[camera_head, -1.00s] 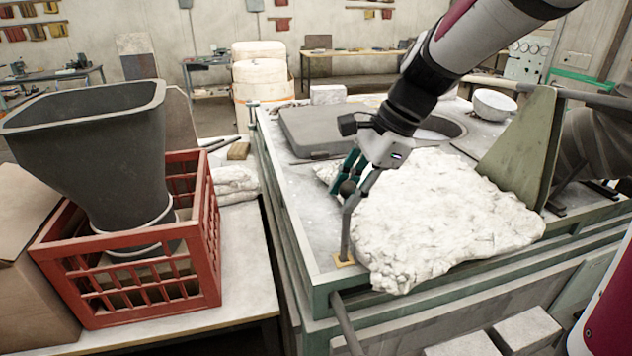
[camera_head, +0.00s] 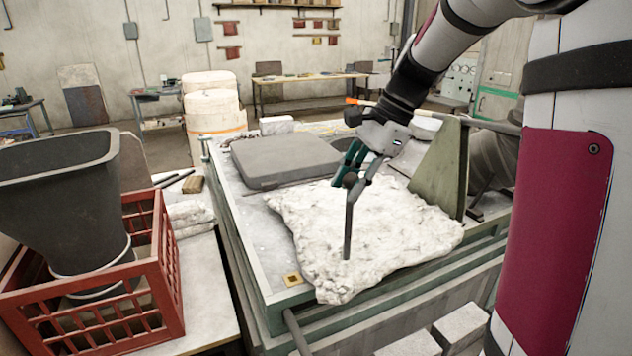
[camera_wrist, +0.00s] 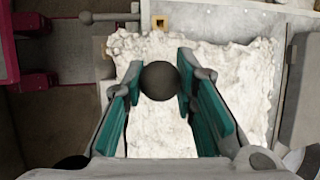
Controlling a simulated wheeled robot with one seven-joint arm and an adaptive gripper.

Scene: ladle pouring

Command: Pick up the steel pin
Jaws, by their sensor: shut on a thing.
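The steel pin (camera_head: 348,222) is a dark rod with a round ball at its top. In the head view it hangs nearly upright below my gripper (camera_head: 353,178), in front of a white lumpy blanket (camera_head: 400,235). In the wrist view the pin's ball head (camera_wrist: 159,81) sits between the teal-padded fingers of my gripper (camera_wrist: 160,90). My gripper is shut on the pin near its ball. A small brass socket plate (camera_head: 292,279) lies empty at the near left corner of the table. I cannot tell whether the pin's lower tip touches the blanket.
A grey slab lid (camera_head: 285,160) lies at the back of the table. A green angled bracket (camera_head: 443,170) stands at the right. A red crate (camera_head: 155,265) with a dark funnel-shaped bucket (camera_head: 60,205) stands on a side bench at the left. Grey blocks (camera_head: 462,325) lie low in front.

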